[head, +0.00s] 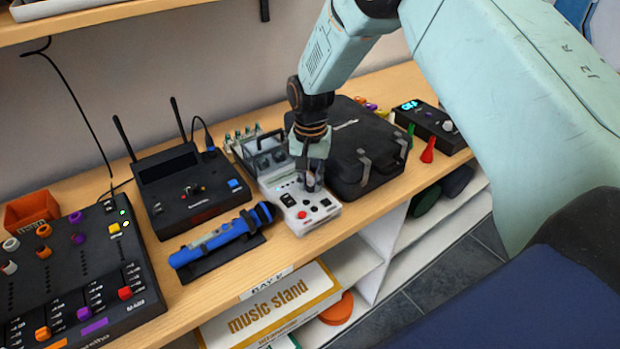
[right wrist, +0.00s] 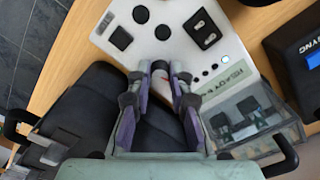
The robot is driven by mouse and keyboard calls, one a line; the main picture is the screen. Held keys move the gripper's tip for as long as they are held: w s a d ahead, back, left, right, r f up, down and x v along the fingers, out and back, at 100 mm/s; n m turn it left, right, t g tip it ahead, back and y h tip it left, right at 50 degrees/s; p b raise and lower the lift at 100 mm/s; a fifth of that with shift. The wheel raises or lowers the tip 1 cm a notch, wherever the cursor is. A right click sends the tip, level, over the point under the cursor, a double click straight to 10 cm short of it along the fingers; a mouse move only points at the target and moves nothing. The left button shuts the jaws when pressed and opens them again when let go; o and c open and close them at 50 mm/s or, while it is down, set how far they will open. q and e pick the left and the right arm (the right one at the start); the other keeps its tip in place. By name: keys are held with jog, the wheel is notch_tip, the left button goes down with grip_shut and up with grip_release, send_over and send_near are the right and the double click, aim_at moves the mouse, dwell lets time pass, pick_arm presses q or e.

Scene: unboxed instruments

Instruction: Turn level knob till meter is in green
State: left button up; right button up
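A white instrument box (head: 322,217) with buttons, a red knob and small lit dots stands at mid shelf. My right gripper (head: 310,186) points down over its panel. In the right wrist view its two fingers (right wrist: 160,72) lie close on both sides of a small dark knob (right wrist: 160,66), seemingly the level knob, and appear shut on it. The box also shows in the right wrist view (right wrist: 182,45), with blue lights and a clear-walled housing (right wrist: 245,125) at its back end. The meter's needle and green zone cannot be read. My left gripper is not in view.
A black case (head: 350,150) stands close right of the box. A blue microphone-like tool (head: 215,240) lies on a black stand to its left, near a black receiver with antennas (head: 190,190). A mixer (head: 75,270) is at far left. An upper shelf (head: 80,20) overhangs the back.

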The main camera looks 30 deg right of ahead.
aim_at(310, 184)
jog(key=shift+d, duration=0.1)
grip_shut()
jog(key=shift+w+r, duration=0.1)
dwell(0.8)
jog(key=o, duration=0.7)
grip_release()
notch_tip(310, 184, up, 12)
